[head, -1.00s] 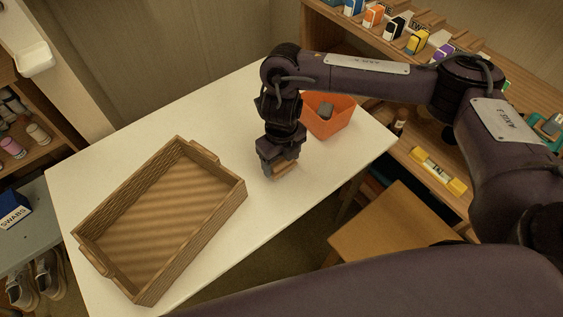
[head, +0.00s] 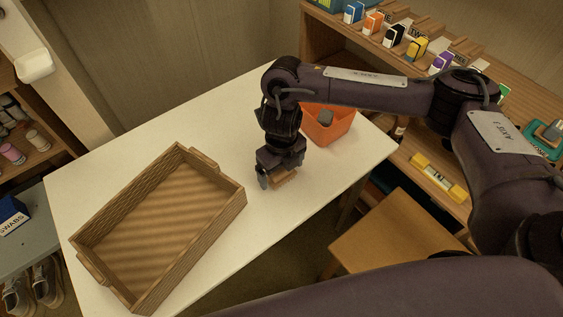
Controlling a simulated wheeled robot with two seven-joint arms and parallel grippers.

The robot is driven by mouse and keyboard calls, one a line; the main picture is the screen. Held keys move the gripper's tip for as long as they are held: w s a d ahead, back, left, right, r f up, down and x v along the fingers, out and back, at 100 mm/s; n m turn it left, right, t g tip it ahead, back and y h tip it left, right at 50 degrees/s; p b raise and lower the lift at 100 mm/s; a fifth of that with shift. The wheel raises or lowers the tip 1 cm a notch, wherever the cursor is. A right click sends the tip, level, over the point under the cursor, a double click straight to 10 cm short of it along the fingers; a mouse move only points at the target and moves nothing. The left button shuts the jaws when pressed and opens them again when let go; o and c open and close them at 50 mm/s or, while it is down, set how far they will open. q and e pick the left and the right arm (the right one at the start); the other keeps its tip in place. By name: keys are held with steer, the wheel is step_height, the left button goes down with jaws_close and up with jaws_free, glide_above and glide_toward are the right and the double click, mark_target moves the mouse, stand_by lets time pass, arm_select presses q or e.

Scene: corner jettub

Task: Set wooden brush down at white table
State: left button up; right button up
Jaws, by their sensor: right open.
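The wooden brush (head: 284,180) is a small brown block at the tips of my right gripper (head: 281,177). It is at the surface of the white table (head: 215,122), right of the wicker tray. The right gripper points down and is open, with a dark finger on the left side of the brush. The gripper hides part of the brush, and I cannot tell whether its fingers touch it. My left gripper is not in view.
A wicker tray (head: 240,199) stands empty on the table's left part. An orange bin (head: 335,132) with a grey item inside stands behind the gripper. A wooden stool (head: 395,235) is at the table's right. Shelves with small boxes (head: 372,24) line the back right.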

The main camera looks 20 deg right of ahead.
mark_target(282, 169)
step_height(282, 169, up, 12)
steer(key=p, duration=0.2)
steer(key=shift+r+p, duration=0.15)
steer(key=shift+p, duration=0.25)
